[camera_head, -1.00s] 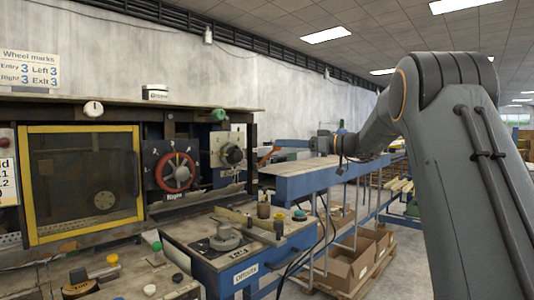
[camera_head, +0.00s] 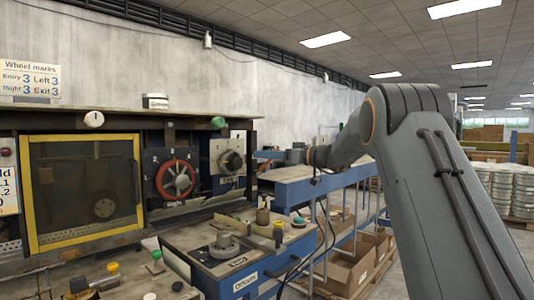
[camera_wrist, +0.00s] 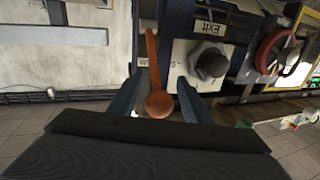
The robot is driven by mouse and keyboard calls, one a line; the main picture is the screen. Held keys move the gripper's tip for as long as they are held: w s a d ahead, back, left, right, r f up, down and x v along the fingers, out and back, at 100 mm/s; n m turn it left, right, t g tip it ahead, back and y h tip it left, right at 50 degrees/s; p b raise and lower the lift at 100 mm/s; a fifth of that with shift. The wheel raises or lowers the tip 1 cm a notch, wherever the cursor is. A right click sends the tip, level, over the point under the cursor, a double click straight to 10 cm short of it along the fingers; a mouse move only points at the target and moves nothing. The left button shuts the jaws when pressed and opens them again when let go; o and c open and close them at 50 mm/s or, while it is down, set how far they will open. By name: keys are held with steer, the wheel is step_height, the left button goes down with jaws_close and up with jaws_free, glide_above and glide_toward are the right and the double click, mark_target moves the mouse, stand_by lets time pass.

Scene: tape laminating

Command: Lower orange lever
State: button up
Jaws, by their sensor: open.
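The orange lever (camera_wrist: 153,75) shows in the wrist view as a long arm with a round knob at its lower end. The knob lies between the two fingers of my gripper (camera_wrist: 157,92), which are spread apart with visible gaps on both sides. I cannot tell whether the knob is level with the fingertips in depth. In the head view my gripper (camera_head: 268,156) is small, beside the right end of the machine. The lever cannot be made out clearly there.
A grey knob (camera_wrist: 208,64) under the Exit label sits close right of the lever. A red wheel (camera_head: 175,180) and yellow-framed window (camera_head: 83,190) are farther left. The blue conveyor table (camera_head: 315,185) stands below my arm. Cardboard boxes (camera_head: 345,270) lie beneath it.

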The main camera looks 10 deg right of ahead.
steer(key=shift+c, duration=0.2)
jaws_close()
